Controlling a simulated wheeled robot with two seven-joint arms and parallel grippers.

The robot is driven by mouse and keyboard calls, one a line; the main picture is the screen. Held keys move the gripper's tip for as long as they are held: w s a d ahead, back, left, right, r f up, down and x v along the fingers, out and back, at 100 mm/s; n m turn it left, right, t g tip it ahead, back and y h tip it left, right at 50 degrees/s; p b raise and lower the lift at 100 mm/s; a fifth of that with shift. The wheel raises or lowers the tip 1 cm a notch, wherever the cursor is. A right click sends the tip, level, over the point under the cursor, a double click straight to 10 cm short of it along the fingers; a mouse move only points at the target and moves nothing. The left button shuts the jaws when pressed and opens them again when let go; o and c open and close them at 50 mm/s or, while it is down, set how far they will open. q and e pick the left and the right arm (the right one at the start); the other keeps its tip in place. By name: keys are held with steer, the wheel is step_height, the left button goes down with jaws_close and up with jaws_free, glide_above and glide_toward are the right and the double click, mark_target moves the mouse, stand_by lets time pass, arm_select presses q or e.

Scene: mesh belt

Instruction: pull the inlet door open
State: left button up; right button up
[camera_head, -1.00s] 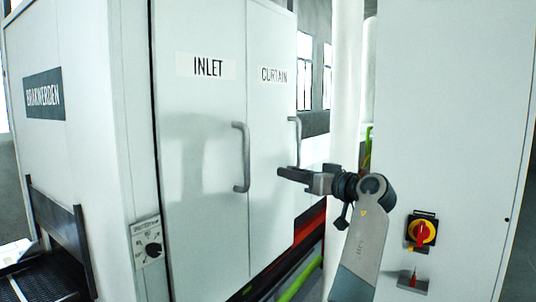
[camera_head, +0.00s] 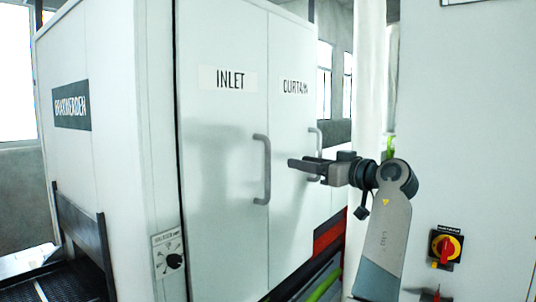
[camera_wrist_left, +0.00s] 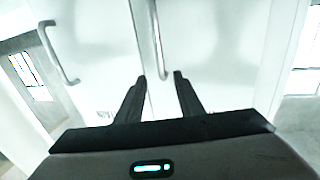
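The white inlet door (camera_head: 222,215), labelled INLET, is shut in its cabinet. Its grey upright bar handle (camera_head: 262,170) is near its right edge. My left gripper (camera_head: 292,164) is just right of this handle in the head view, pointing toward it and apart from it, in front of the curtain door. In the left wrist view my left gripper (camera_wrist_left: 160,76) has its two dark fingers spread. The inlet handle (camera_wrist_left: 157,38) shows ahead, in line with the gap between them, with nothing gripped. My right gripper is not in view.
The curtain door (camera_head: 293,225) adjoins on the right, with its own handle (camera_head: 315,150), partly behind my gripper; that handle also shows in the left wrist view (camera_wrist_left: 59,56). A panel with a red and yellow switch (camera_head: 445,246) is at right. A dial (camera_head: 174,261) is left of the inlet door.

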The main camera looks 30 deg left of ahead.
mark_target(270, 155)
arm_select(q)
steer(key=p+x, duration=0.6)
steer(key=x, duration=0.7)
steer(key=shift+r, duration=0.1)
steer(key=shift+x, duration=0.9)
jaws_close()
